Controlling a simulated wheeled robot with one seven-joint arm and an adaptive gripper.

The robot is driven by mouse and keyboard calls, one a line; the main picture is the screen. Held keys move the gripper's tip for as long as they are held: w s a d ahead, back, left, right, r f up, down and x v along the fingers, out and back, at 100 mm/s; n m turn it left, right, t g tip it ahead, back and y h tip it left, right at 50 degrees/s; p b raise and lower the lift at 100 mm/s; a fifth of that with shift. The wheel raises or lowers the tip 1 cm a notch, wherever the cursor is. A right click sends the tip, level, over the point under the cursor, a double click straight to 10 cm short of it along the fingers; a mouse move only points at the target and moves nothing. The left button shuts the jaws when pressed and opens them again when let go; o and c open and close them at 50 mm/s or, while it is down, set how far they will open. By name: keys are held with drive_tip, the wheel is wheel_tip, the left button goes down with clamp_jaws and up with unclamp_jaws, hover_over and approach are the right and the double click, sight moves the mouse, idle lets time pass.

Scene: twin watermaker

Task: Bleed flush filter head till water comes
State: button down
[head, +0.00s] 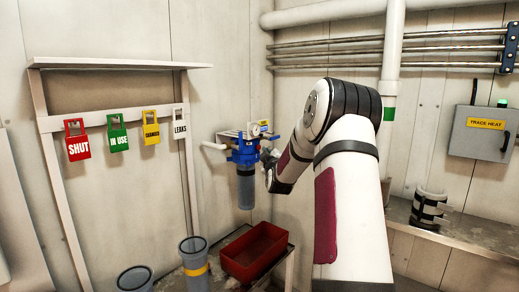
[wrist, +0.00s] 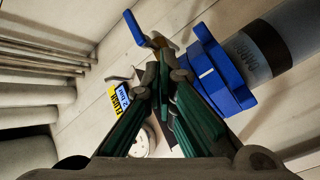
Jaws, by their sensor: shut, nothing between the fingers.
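The blue flush filter head (head: 242,155) is mounted on the back wall in the head view, with a grey bowl (head: 246,190) hanging below it. In the wrist view, the blue head (wrist: 216,72) and grey bowl (wrist: 268,52) lie right of my fingertips. A small blue lever (wrist: 132,28) with an orange part (wrist: 153,41) shows just beyond the fingertips. My gripper (wrist: 160,62) is shut and empty, close beside the head; I cannot tell whether it touches. In the head view my gripper (head: 269,160) is at the head's right side. A yellow-and-blue label (wrist: 122,101) is partly hidden.
A red bin (head: 254,254) sits on a bench below the filter. Grey cylinders (head: 194,258) stand to its left. A trace heat box (head: 482,133) and pipes are at right.

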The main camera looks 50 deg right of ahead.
drive_tip(key=shift+w+b, duration=0.2)
drive_tip(key=shift+b, duration=0.1)
drive_tip(key=shift+w, duration=0.25)
drive_tip(key=shift+w+a+b, duration=0.1)
drive_tip(key=shift+w+b, duration=0.35)
drive_tip(key=shift+b, duration=0.25)
idle(0.6)
drive_tip(key=shift+s, duration=0.9)
drive_tip(key=shift+s+d, duration=0.15)
drive_tip(key=shift+s, duration=1.1)
drive_tip(key=shift+s+d, duration=0.1)
drive_tip(key=shift+s, duration=1.15)
